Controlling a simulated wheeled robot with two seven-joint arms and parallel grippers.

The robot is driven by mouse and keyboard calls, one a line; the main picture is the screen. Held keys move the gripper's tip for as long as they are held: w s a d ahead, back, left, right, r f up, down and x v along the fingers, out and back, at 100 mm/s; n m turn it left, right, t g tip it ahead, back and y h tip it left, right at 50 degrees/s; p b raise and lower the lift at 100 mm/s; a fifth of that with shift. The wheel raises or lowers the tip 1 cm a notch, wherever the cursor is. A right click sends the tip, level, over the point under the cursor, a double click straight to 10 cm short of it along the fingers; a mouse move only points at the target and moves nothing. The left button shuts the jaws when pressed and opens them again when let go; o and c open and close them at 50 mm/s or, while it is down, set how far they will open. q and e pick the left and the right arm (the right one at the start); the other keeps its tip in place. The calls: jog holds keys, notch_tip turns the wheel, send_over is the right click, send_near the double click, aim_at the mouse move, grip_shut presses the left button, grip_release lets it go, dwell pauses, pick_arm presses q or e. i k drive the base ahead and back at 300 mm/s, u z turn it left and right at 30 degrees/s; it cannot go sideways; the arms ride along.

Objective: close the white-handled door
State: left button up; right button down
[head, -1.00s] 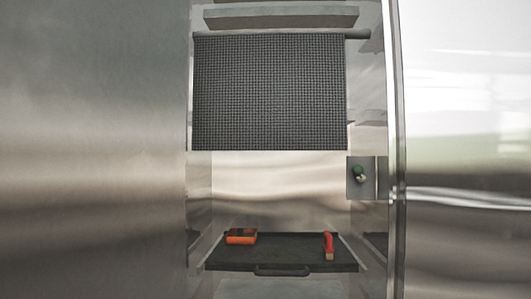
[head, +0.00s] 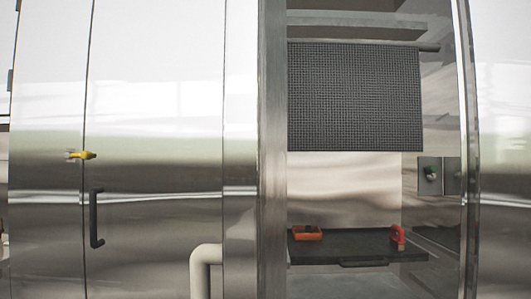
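A thick white curved bar (head: 205,262), which looks like the white handle, rises from the bottom edge in the head view, left of the open bay. Its lower part is cut off by the frame. It stands in front of or beside a tall steel panel edge (head: 240,120); I cannot tell exactly how they join, or where the whole door lies. The bay (head: 345,185) to the right of that edge is open, with its inside showing. Neither of my grippers is in view.
At left is a steel panel with a black handle (head: 95,218) and yellow latch (head: 84,155).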

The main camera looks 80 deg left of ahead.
aim_at(252, 254)
jog(key=k, duration=0.5)
jog(key=u, duration=2.15)
jog(key=i, duration=0.5)
